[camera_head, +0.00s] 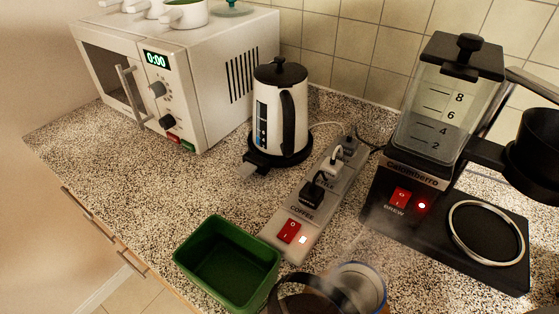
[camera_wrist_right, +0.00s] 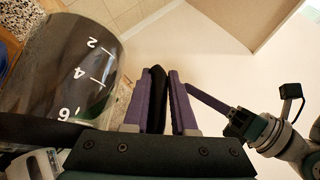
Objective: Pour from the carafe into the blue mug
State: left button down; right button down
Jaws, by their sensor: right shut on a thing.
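The carafe (camera_head: 312,302) is at the bottom edge of the head view, cut off by the frame, with steam near it. In the right wrist view, its glass body (camera_wrist_right: 72,72) is dark and has white level marks. My right gripper (camera_wrist_right: 154,88) is shut on the carafe's black handle. The blue mug (camera_head: 374,284) is just right of the carafe, showing a blue rim; the carafe hides part of it. Whether any liquid is flowing cannot be told. A purple finger, apparently of my left gripper (camera_wrist_right: 208,103), shows edge-on in the wrist view, apart from the carafe.
A green bin (camera_head: 224,262) stands left of the carafe. A power strip (camera_head: 305,218) with a red switch lies behind. The coffee maker (camera_head: 450,205) is at right, its ring plate empty and a light lit. A kettle (camera_head: 279,112) and a microwave (camera_head: 185,85) stand farther back.

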jog(key=shift+w+d+r+g+y+b, duration=0.2)
jog(key=shift+w+d+g+y+b, duration=0.25)
jog(key=shift+b, duration=1)
jog(key=shift+a+r, duration=0.1)
jog(key=shift+r, duration=0.1)
jog(key=shift+r+m+y, duration=0.2)
jog(key=shift+m+y, duration=0.05)
jog(key=shift+m, duration=0.05)
jog(key=shift+w+r+b, duration=0.1)
jog(key=shift+r+b, duration=0.15)
jog(key=shift+b, duration=0.05)
dwell(0.4)
jog(key=shift+w+d+r+y, duration=0.1)
jog(key=shift+d+r+y, duration=0.15)
jog(key=shift+r+y, duration=0.05)
dwell(1.0)
jog(key=shift+r+g+b, duration=0.15)
jog(key=shift+g+b, duration=0.1)
jog(key=shift+b, duration=0.05)
jog(key=shift+w+d+r, duration=0.1)
jog(key=shift+d+r, duration=0.05)
jog(key=shift+r, duration=0.05)
dwell(0.9)
jog(key=shift+y+b, duration=0.3)
jog(key=shift+b, duration=0.05)
dwell(0.4)
